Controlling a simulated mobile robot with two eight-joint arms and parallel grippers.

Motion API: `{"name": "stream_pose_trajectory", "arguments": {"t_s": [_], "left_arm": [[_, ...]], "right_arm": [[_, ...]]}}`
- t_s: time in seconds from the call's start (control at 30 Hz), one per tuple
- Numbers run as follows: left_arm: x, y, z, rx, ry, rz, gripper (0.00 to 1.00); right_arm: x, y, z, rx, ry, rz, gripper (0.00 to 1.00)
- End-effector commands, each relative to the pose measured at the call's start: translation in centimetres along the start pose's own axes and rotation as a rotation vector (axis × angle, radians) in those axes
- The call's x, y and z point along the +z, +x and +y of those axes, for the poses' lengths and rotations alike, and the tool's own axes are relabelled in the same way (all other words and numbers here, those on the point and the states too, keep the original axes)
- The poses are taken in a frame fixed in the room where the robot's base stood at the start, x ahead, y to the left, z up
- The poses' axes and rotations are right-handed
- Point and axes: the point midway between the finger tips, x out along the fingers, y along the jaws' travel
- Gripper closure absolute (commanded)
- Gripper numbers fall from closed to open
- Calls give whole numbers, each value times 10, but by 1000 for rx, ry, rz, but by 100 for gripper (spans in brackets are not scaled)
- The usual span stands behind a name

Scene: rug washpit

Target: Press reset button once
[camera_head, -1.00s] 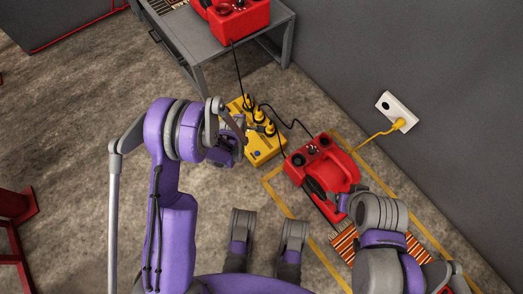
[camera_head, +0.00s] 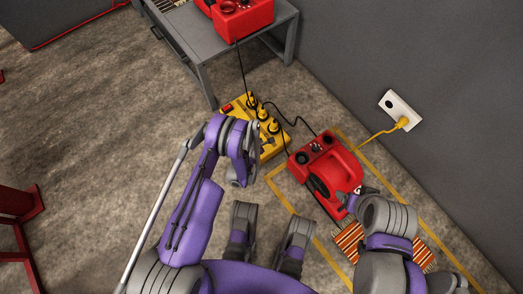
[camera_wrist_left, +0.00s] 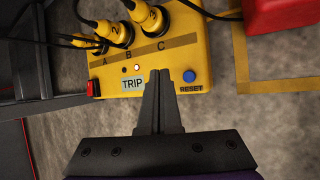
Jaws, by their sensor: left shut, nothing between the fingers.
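The yellow power box (camera_head: 275,150) lies on the floor; in the left wrist view (camera_wrist_left: 205,45) it fills the top middle. Its round blue reset button (camera_wrist_left: 189,76) sits above the printed word RESET, near the box's near right corner. My left gripper (camera_wrist_left: 161,76) is shut and empty. Its tips are over the box's near edge, just left of the button, between it and the TRIP label (camera_wrist_left: 132,82). I cannot tell whether they touch the box. In the head view the left arm hides the button. My right gripper (camera_head: 353,200) is by the red machine (camera_head: 325,165), its fingers unclear.
Plugs (camera_wrist_left: 118,33) and black cables rise from the box's sockets. A red switch (camera_wrist_left: 93,88) is at its left corner. A grey table (camera_head: 205,52) stands behind, and a wall socket (camera_head: 398,108) is at the right. An orange striped rug (camera_head: 350,243) lies near the red machine.

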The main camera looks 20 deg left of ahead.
Motion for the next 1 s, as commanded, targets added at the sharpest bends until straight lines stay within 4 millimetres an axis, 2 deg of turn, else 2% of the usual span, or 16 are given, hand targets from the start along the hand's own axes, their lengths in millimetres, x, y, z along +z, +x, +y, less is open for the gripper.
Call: {"name": "stream_pose_trajectory", "arguments": {"t_s": [0.27, 0.73, 1.0], "left_arm": [[-3, 6, -3, -1, 1, 1, 100], [-30, 57, -30, -1, 2, 1, 100], [-36, 70, -36, -2, 2, 3, 100]], "right_arm": [[1, 4, 0, 0, 0, -1, 24], [8, 37, 0, 0, 0, -8, 24], [10, 47, 0, 0, 0, -8, 24]]}}
